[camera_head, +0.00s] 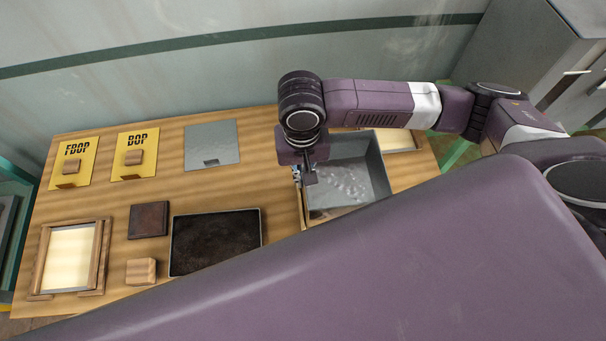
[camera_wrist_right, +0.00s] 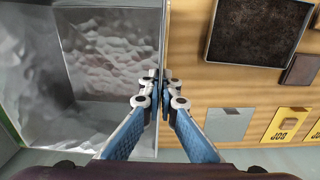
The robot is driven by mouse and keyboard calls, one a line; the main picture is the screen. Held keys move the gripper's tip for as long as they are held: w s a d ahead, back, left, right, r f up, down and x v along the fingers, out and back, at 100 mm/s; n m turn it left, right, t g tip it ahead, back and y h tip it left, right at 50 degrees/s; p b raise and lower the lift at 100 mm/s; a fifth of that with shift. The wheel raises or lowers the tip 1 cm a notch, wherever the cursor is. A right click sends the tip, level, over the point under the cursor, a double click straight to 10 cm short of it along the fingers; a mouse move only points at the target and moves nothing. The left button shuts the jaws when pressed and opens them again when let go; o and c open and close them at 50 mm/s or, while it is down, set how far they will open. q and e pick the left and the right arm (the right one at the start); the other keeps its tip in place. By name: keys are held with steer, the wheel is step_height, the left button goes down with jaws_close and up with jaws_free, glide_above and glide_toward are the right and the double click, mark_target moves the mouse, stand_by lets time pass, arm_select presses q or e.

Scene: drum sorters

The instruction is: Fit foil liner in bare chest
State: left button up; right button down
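The foil liner (camera_head: 374,160) is an open grey metal box with a crinkled silvery inside, at the right of the table. It fills the left of the right wrist view (camera_wrist_right: 110,55). My right gripper (camera_head: 306,178) is at its left wall, fingers pointing down. In the right wrist view the fingers (camera_wrist_right: 163,88) close on either side of that thin wall. A wood-framed chest with a pale inside (camera_head: 70,257) stands at front left. Another pale, wood-rimmed piece (camera_head: 402,139) shows partly behind the liner. I cannot tell how far the liner is above it. My left gripper is not in view.
A dark tray (camera_head: 216,241), a dark square block (camera_head: 148,219) and a wooden block (camera_head: 141,271) lie mid-table. Two yellow labelled plates (camera_head: 75,163) (camera_head: 135,154) and a grey plate (camera_head: 211,144) lie along the back. A purple arm part hides the front right.

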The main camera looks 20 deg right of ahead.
steer(key=shift+f+b, duration=1.1)
steer(key=shift+f, duration=2.8)
steer(key=shift+r, duration=0.1)
